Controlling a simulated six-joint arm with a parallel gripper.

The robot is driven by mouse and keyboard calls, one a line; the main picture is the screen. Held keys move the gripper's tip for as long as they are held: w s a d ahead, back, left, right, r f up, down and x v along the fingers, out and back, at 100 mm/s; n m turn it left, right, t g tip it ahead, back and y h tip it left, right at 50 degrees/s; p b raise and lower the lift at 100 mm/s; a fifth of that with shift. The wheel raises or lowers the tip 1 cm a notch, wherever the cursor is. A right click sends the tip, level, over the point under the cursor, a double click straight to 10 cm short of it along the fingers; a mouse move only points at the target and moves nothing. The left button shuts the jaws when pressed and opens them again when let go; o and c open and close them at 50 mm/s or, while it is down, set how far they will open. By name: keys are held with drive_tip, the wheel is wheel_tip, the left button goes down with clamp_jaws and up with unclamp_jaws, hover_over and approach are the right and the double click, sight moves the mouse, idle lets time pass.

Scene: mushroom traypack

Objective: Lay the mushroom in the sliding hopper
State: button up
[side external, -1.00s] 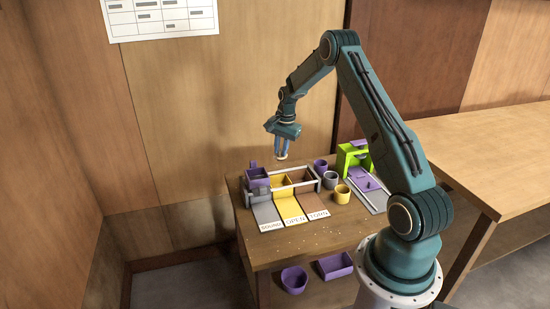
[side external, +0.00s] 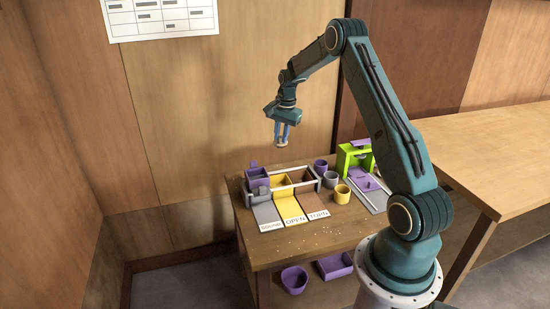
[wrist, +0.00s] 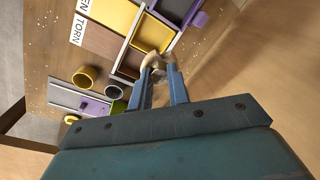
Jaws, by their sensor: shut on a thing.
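A pale cream mushroom (side external: 281,144) is pinched between the blue fingertips of my gripper (side external: 282,136). It hangs in the air well above the table, and it also shows in the wrist view (wrist: 153,61), partly covered by the fingers. In the wrist view a purple part (wrist: 198,18) shows at the top edge, cut off by the frame.
Grey, yellow (side external: 289,208) and brown (side external: 314,200) lanes labelled SOUND, OPEN and TORN run to the table front. Purple, grey and yellow cups (side external: 342,194) stand right of the rack. Purple containers sit on the lower shelf.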

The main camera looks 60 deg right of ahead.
drive_tip(key=w+a+r, duration=0.6)
drive_tip(key=r, duration=0.1)
approach(258, 170)
drive_tip(key=a+f, duration=0.2)
drive_tip(key=a, duration=0.1)
drive_tip(key=shift+s+a+f, duration=0.2)
drive_tip(key=shift+s+f, duration=0.2)
drive_tip(key=shift+f, duration=2.15)
drive_tip(key=shift+f, duration=0.15)
drive_tip(key=o, duration=0.7)
